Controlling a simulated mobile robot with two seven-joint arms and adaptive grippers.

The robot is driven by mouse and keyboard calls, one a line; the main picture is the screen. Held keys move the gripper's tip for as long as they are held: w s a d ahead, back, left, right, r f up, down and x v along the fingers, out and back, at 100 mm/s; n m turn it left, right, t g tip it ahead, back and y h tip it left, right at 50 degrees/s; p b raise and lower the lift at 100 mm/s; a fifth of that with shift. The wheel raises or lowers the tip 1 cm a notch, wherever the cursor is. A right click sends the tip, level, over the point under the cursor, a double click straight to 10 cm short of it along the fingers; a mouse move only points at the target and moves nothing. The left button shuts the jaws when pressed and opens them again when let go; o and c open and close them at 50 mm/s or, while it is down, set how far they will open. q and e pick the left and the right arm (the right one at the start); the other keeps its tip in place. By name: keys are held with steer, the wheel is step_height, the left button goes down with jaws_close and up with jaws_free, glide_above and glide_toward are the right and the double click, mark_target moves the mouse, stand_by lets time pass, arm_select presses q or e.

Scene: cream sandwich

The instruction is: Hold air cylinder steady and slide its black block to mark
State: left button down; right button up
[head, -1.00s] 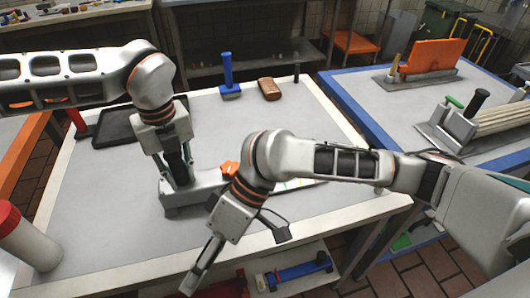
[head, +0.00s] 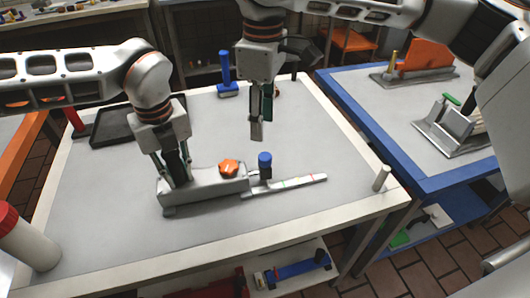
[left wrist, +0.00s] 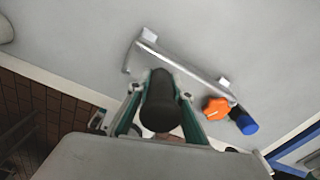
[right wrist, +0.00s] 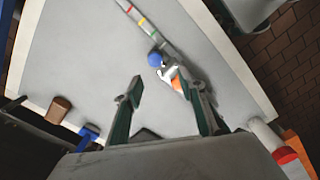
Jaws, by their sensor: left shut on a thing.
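The grey air cylinder (head: 205,190) lies on the table, with an orange knob (head: 228,168) on top and a pale rail (head: 300,183) with coloured marks stretching right. The black block (head: 265,173) with a blue cap (head: 265,158) stands upright on the rail's near end, beside the body. My left gripper (head: 178,176) is shut on the cylinder's black post (left wrist: 158,103) at the body's left end. My right gripper (head: 257,130) is open and empty, above and behind the blue cap; in the right wrist view the cap (right wrist: 155,59) lies beyond its fingers.
A black tray (head: 112,125) lies back left, and a blue-handled tool (head: 227,80) stands at the back. A white post (head: 381,178) stands at the right edge. A red-capped container (head: 25,240) is front left. The table right of the rail is clear.

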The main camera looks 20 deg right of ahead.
mark_target(265, 156)
steer(key=f, duration=1.1)
steer(key=shift+w+d, duration=0.25)
steer(key=shift+d, duration=0.1)
